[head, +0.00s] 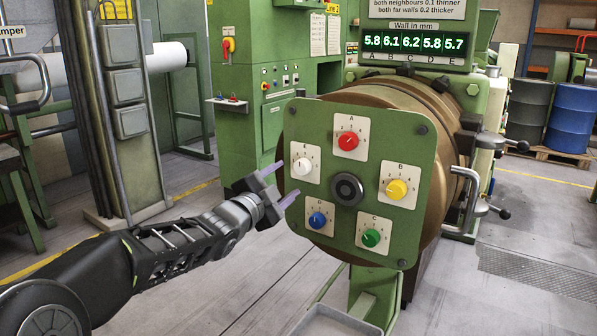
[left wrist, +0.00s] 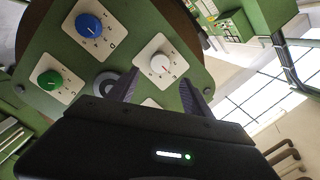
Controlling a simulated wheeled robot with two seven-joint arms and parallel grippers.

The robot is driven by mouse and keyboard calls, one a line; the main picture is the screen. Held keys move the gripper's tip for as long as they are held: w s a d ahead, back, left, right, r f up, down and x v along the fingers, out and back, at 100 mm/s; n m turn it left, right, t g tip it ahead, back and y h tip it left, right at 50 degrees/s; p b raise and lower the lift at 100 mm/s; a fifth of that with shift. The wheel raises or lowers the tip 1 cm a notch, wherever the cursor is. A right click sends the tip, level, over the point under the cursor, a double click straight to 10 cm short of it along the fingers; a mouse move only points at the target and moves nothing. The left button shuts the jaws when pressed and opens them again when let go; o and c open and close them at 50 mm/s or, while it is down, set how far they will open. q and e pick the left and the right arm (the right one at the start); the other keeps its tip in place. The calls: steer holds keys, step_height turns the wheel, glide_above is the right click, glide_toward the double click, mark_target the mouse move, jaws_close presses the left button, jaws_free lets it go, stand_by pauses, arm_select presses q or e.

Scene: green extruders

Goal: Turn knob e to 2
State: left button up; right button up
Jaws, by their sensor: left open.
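Knob e (head: 302,166) is white, on a white plate marked E at the left of the green panel (head: 330,118). It also shows in the left wrist view (left wrist: 160,64), just past the fingertips and between their lines. Its pointer setting is too small to read surely. My left gripper (head: 279,185) is open and empty, just left of and slightly below the knob, apart from it. Its dark fingers also show in the left wrist view (left wrist: 160,88). My right gripper is not in view.
The panel also carries red knob A (head: 348,141), yellow knob B (head: 396,189), green knob C (head: 371,238), blue knob D (head: 317,220) and a black centre hub (head: 346,189). A display (head: 415,44) above reads 5.8, 6.1, 6.2, 5.8, 5.7 for A to E. A metal handle (head: 466,195) juts out at right.

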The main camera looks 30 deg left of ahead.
mark_target(301, 169)
arm_select(q)
steer(key=w+p, duration=0.2)
steer(key=w, duration=0.5)
steer(key=shift+w+a, duration=0.15)
steer(key=shift+w, duration=0.25)
steer(key=shift+c, duration=0.2)
jaws_close()
